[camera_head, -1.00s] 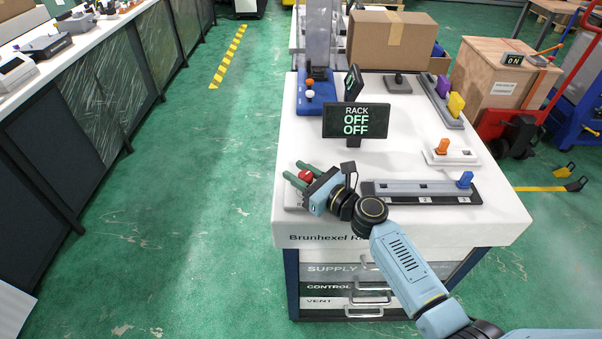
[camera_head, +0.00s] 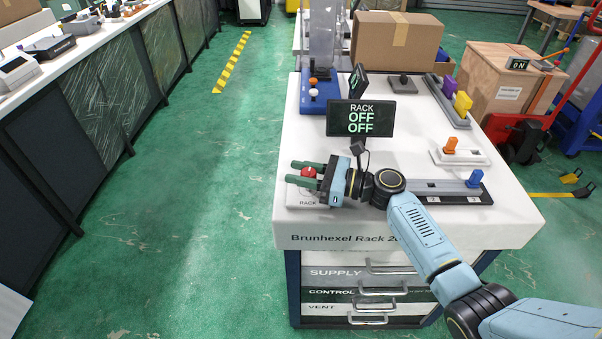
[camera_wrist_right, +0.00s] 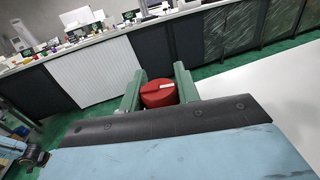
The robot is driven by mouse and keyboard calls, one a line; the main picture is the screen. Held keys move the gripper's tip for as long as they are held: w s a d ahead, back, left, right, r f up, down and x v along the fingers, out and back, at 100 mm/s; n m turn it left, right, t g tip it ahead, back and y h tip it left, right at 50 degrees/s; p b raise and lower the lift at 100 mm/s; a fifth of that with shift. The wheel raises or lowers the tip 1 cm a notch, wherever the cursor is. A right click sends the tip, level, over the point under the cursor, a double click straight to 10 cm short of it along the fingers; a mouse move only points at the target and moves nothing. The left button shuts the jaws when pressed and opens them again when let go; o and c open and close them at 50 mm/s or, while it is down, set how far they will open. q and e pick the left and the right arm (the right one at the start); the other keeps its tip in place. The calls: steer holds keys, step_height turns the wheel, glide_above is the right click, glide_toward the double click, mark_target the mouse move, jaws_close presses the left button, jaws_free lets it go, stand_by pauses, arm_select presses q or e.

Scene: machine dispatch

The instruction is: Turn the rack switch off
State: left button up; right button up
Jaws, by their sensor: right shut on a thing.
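The rack switch is a red round knob (camera_head: 308,172) on a pale base labelled RACK (camera_head: 307,203), at the front left corner of the white table. My right gripper (camera_head: 306,173) is shut on the red knob, with its green fingers on either side of it. In the right wrist view the red knob (camera_wrist_right: 158,93) sits between the two fingers, and a white mark shows on its top. A black display (camera_head: 361,118) behind it reads RACK, OFF, OFF. My left gripper is not in view.
On the white table (camera_head: 400,226) are a slider panel with a blue knob (camera_head: 475,178), a white panel with an orange knob (camera_head: 450,145), and a blue base (camera_head: 318,96) at the back left. A cardboard box (camera_head: 396,40) stands behind. Green floor lies open to the left.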

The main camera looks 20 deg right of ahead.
steer(key=o, duration=1)
steer(key=v, duration=1.3)
steer(key=shift+s+d+p, duration=0.1)
steer(key=shift+p, duration=0.2)
steer(key=shift+c, duration=0.2)
